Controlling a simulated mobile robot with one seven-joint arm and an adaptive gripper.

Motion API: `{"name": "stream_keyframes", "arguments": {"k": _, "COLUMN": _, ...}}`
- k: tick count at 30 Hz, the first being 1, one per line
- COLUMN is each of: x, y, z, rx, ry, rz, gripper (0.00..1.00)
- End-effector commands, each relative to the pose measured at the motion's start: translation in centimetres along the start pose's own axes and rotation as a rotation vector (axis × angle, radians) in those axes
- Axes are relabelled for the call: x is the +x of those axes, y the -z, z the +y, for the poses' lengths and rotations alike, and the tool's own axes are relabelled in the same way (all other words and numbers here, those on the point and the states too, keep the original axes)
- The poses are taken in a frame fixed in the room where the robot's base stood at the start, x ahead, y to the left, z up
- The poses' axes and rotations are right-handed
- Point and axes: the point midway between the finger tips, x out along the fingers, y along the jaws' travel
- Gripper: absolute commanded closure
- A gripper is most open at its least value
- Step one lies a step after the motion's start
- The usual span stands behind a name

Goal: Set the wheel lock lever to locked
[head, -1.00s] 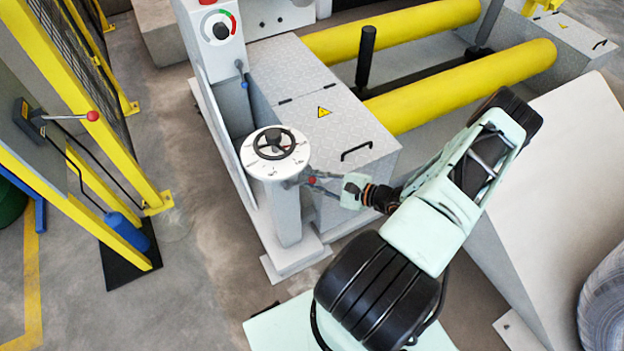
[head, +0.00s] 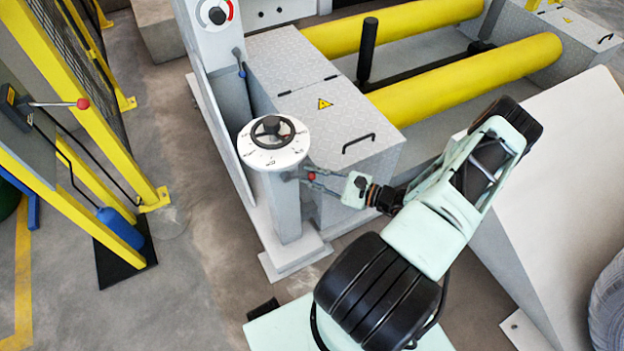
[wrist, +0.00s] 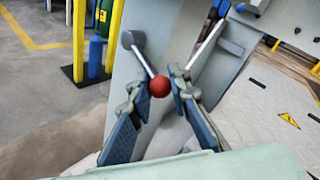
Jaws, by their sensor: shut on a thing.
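The wheel lock lever is a thin rod with a red ball knob (wrist: 160,86), sticking out from the side of the grey pedestal (head: 283,205). In the wrist view, the rod (wrist: 143,62) runs down from a round grey pivot (wrist: 128,40) to the knob. My gripper (head: 313,177) is at the knob, and in the wrist view its fingertips (wrist: 163,84) are on either side of it, closed on it. The black handwheel (head: 272,129) sits on the white marked dial (head: 273,146) atop the pedestal. The dial's lettering is too small to read.
A grey cabinet (head: 345,115) with a warning sign and handle stands just behind the lever. Yellow rollers (head: 470,78) lie beyond. Another red-knobbed lever (head: 60,104) is on the yellow-framed fence at left. Open floor (head: 195,240) lies left of the pedestal.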

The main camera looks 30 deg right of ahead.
Motion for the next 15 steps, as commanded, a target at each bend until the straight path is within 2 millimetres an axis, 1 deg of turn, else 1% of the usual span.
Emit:
{"name": "stream_keyframes", "arguments": {"k": 1, "x": 0.1, "y": 0.9, "z": 0.6, "rx": 0.032, "ry": 0.013, "rz": -0.023, "gripper": 1.00}}
{"name": "stream_keyframes", "arguments": {"k": 9, "x": 0.6, "y": 1.4, "z": 1.5, "rx": 0.186, "ry": 0.058, "rz": -0.128, "gripper": 1.00}}
{"name": "stream_keyframes", "arguments": {"k": 15, "x": 0.8, "y": 1.5, "z": 1.9, "rx": 0.261, "ry": 0.079, "rz": -0.180, "gripper": 1.00}}
